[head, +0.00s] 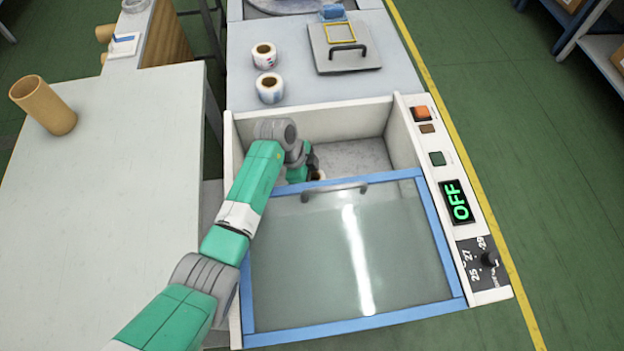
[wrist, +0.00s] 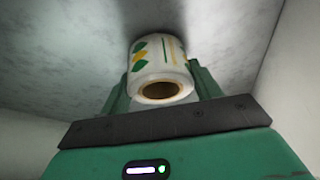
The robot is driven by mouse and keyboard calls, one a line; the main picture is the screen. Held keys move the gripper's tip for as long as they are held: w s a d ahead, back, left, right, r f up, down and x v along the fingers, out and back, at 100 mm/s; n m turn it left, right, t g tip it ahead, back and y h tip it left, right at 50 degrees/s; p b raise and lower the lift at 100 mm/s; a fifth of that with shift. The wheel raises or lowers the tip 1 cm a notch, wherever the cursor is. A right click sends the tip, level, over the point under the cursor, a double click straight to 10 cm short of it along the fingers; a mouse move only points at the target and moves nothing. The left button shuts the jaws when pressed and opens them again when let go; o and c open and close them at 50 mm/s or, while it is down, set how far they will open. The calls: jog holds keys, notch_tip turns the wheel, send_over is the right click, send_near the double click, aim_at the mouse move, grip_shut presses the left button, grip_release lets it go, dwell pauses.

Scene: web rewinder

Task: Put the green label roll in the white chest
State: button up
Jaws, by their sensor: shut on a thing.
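The green label roll (wrist: 158,55) is white with green and yellow leaf shapes and a brown core. In the wrist view it sits between the fingers of my gripper (wrist: 160,82), which is shut on it. My arm reaches down into the open back part of the white chest (head: 231,135). In the head view my gripper (head: 312,168) is low inside the chest, close to the lid's handle, and only a sliver of the roll (head: 319,176) shows. The roll is close to the grey chest floor (head: 365,155); I cannot tell whether it touches.
A blue-framed glass lid (head: 300,265) with a handle covers the front part of the chest. Behind the chest, two label rolls (head: 264,55) (head: 270,88) and a grey hatch with a handle (head: 342,50) are on the grey top. A control panel (head: 455,200) reading OFF lies right.

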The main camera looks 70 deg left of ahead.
jog(key=shift+f, duration=0.1)
jog(key=shift+f, duration=0.3)
jog(key=o, duration=1)
jog(key=shift+o, duration=0.2)
jog(key=shift+r, duration=0.1)
jog(key=p+v, duration=0.4)
jog(key=v, duration=0.8)
jog(key=shift+r, duration=0.3)
jog(key=shift+w, duration=0.2)
